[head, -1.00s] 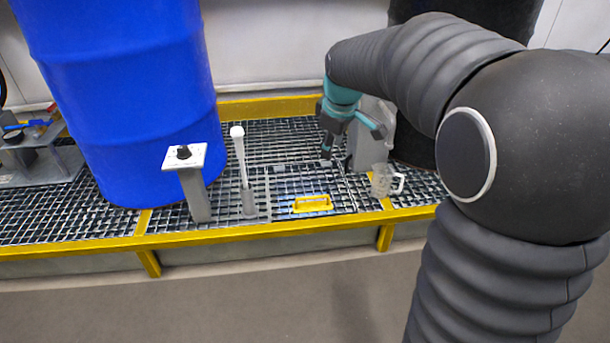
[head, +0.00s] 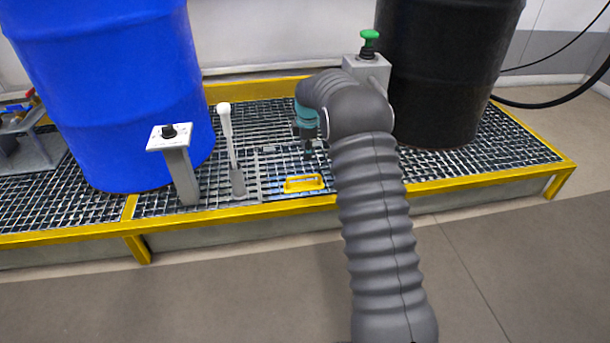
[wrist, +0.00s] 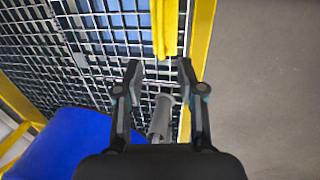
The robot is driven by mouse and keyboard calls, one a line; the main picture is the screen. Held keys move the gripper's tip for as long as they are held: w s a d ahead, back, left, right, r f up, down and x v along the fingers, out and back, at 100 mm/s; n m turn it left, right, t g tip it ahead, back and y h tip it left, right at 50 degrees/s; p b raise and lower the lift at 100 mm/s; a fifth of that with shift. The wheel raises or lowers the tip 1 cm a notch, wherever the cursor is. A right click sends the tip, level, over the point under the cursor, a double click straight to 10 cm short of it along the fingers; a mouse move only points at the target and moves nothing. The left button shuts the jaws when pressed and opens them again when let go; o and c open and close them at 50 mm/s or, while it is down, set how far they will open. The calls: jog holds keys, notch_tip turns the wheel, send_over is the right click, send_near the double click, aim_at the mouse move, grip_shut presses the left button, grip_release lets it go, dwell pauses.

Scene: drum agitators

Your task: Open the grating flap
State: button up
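The grating flap (head: 282,168) lies flat in the platform's mesh floor, with a yellow handle (head: 304,184) near its front edge. In the wrist view the yellow handle (wrist: 165,28) stands at the top of the picture, beyond the fingertips. My gripper (head: 308,154) hangs above the flap, behind the handle in the head view. My arm hides the right part of the flap area in the head view.
A white-topped lever (head: 230,150) and a knob post (head: 180,172) stand left of the flap. A blue drum (head: 115,90) is at left, a black drum (head: 445,75) at right, beside a grey box with a green button (head: 369,38). The yellow platform edge (head: 470,181) runs in front.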

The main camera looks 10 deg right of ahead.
aim_at(305, 177)
jog(key=f, duration=0.4)
jog(key=w+f+b, duration=0.1)
jog(key=f, duration=0.3)
jog(key=w+f, duration=0.1)
jog(key=f, duration=0.3)
jog(key=shift+w+f, duration=0.25)
jog(key=shift+f, duration=0.15)
grip_shut()
